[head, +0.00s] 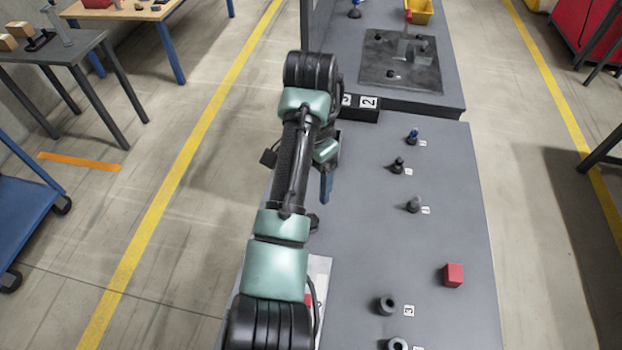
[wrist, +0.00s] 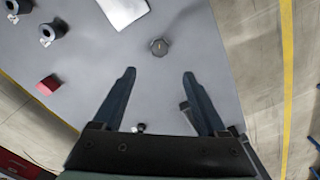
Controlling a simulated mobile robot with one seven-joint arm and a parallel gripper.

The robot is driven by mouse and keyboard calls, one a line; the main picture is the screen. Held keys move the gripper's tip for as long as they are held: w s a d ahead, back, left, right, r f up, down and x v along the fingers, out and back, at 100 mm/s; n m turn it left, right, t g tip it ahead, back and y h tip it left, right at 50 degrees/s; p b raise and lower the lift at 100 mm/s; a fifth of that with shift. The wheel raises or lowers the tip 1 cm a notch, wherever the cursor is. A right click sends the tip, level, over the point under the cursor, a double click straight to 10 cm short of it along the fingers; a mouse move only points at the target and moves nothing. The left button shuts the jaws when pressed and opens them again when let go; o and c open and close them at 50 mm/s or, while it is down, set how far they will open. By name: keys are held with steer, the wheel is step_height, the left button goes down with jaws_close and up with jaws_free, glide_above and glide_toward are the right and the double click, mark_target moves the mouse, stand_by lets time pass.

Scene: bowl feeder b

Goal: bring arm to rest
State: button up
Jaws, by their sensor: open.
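My gripper (wrist: 159,76) is open, its two dark blue fingers spread apart with nothing between the tips. In the head view my arm reaches forward along the left edge of the grey table (head: 460,220), and one blue finger of my gripper (head: 326,186) points down beside it. A dark knob (wrist: 159,46) lies on the table just beyond the fingertips in the wrist view; in the head view the dark knob (head: 313,223) is partly hidden by my arm. A small dark part with a light top (wrist: 139,127) shows between the finger bases.
A red cube (head: 453,275), a hollow dark cylinder (head: 386,305) and several small pegs, one blue-topped (head: 412,136), stand on the table. A white sheet (wrist: 123,10) lies near the knob. A raised dark plate (head: 400,65) and yellow bin (head: 420,12) are at the back.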

steer(key=shift+r, duration=0.15)
stand_by(0.4)
steer(key=w+d+r+n+t+h, duration=0.1)
steer(key=w+d+r+t, duration=0.3)
steer(key=r, duration=0.5)
steer(key=w+d+r+n+t+h, duration=0.1)
steer(key=w+r+n+t, duration=0.1)
steer(key=w+r+t, duration=0.5)
steer(key=s+r+n+t, duration=0.1)
steer(key=s+r+t, duration=0.1)
steer(key=r, duration=0.5)
steer(key=s+r+t, duration=0.1)
steer(key=r+t, duration=0.2)
steer(key=r, duration=0.3)
steer(key=s+a+r+n+t+y, duration=0.1)
steer(key=s+r+t, duration=0.4)
steer(key=s+r, duration=0.5)
steer(key=s+a+r+n+t+y, duration=0.1)
steer(key=s+a+r+n+t, duration=0.3)
steer(key=s+r, duration=0.7)
step_height(320, 180, up, 3)
steer(key=shift+a+f+t, duration=0.15)
steer(key=shift+a+t, duration=0.05)
steer(key=shift+t, duration=1)
